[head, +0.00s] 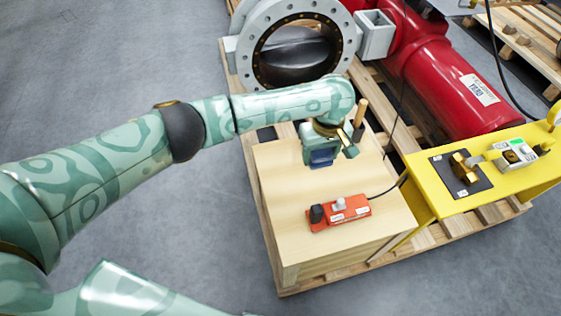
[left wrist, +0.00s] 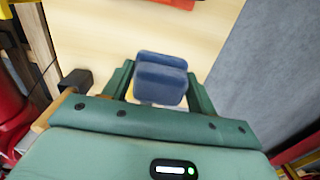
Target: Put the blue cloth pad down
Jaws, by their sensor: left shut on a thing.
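The blue cloth pad (left wrist: 161,78) is held between the two green fingers of my left gripper (left wrist: 162,90), in the middle of the left wrist view. In the head view the pad (head: 321,158) shows as a dark blue patch below my left gripper (head: 325,162). The gripper is over the back part of a pale wooden box top (head: 375,178). I cannot tell whether the pad touches the wood. My right gripper is not in view.
A red-orange control box (head: 340,212) with a cable lies on the wooden top, in front of the gripper. A wooden handle (head: 360,113) stands behind it. A yellow stand (head: 430,190) is at right; a flanged valve (head: 262,50) and red cylinder (head: 455,95) are behind.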

